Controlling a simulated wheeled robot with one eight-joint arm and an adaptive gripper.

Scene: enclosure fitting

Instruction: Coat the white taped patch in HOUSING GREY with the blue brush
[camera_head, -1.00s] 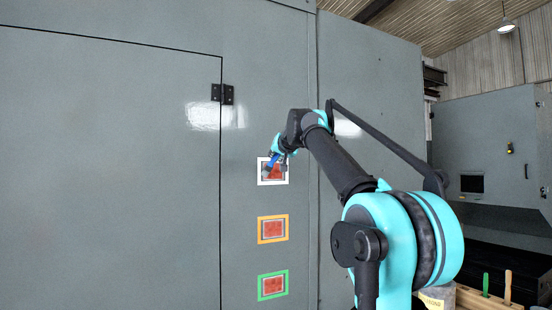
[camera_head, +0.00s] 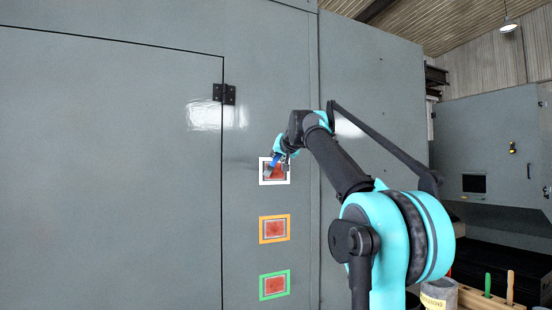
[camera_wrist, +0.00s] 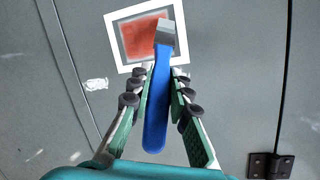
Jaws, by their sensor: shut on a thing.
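The white taped patch (camera_head: 264,181) is a square frame of white tape on the grey enclosure wall, top of a column of three. Inside it is red-orange with a grey margin; it also shows in the wrist view (camera_wrist: 140,40). My gripper (camera_head: 281,157) is in front of the patch and hides part of it. In the wrist view my gripper (camera_wrist: 158,86) is shut on the blue brush (camera_wrist: 156,105) by its handle. The brush's grey head overlaps the right part of the red area; I cannot tell whether it touches. A grey tin (camera_head: 437,294) with a label stands at lower right.
Orange-taped (camera_head: 262,229) and green-taped (camera_head: 263,286) patches, both red inside, lie below. A black hinge (camera_head: 224,94) is at upper left of the white patch. A green-handled tool (camera_head: 487,284) and a wooden-handled tool (camera_head: 510,286) stand in a wooden rack beside the tin.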

